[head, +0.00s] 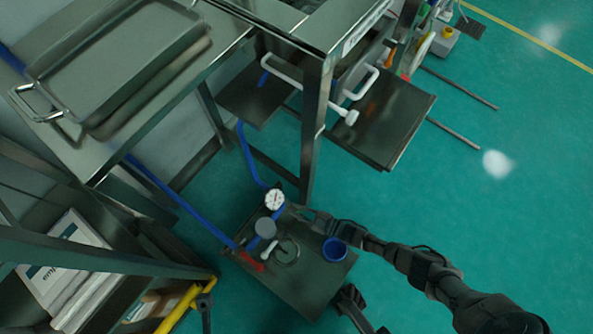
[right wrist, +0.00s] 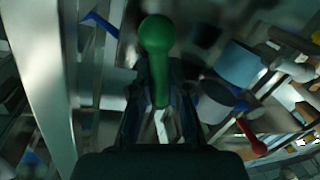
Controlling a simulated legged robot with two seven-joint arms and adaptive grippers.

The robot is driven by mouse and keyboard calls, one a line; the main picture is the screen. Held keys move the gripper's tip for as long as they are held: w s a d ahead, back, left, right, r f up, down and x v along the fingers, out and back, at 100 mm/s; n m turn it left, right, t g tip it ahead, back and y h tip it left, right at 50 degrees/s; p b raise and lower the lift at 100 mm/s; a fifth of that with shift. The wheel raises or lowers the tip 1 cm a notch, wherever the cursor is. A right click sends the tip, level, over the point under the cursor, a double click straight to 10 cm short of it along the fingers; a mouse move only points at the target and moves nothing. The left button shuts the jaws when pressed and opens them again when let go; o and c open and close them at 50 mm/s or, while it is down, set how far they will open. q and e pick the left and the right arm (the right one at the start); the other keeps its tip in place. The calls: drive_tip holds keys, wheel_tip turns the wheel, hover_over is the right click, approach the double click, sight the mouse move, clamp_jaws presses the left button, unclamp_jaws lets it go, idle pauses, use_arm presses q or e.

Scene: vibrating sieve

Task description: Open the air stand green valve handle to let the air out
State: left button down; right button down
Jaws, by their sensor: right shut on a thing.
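The green valve handle (right wrist: 158,50) stands up between the fingers of my right gripper (right wrist: 160,100) in the right wrist view. The gripper is shut on its lower part, and the rounded top shows above the fingers. In the head view, my right gripper (head: 298,212) reaches in from the right to the air stand (head: 315,285), beside a white-faced gauge (head: 275,199). The green handle cannot be made out there. A dark part of mine, seemingly my left gripper (head: 352,300), shows low at the stand's front edge; its jaws are unclear.
On the stand are a grey round part (head: 265,227), a red handle (head: 250,262) and a blue cup (head: 335,249). Blue hoses (head: 247,150) run to it. A metal table leg (head: 313,130) stands close behind. Green floor (head: 480,220) is clear at right.

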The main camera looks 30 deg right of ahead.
drive_tip(key=shift+w+d+r+n, duration=0.1)
drive_tip(key=shift+n, duration=0.45)
drive_tip(key=shift+d+r+n, duration=0.1)
drive_tip(key=shift+n, duration=0.45)
drive_tip(key=shift+h, duration=0.4)
drive_tip(key=c, duration=1.1)
unclamp_jaws()
drive_tip(key=shift+f, duration=0.1)
drive_tip(key=shift+c, duration=0.2)
drive_tip(key=v, duration=1.2)
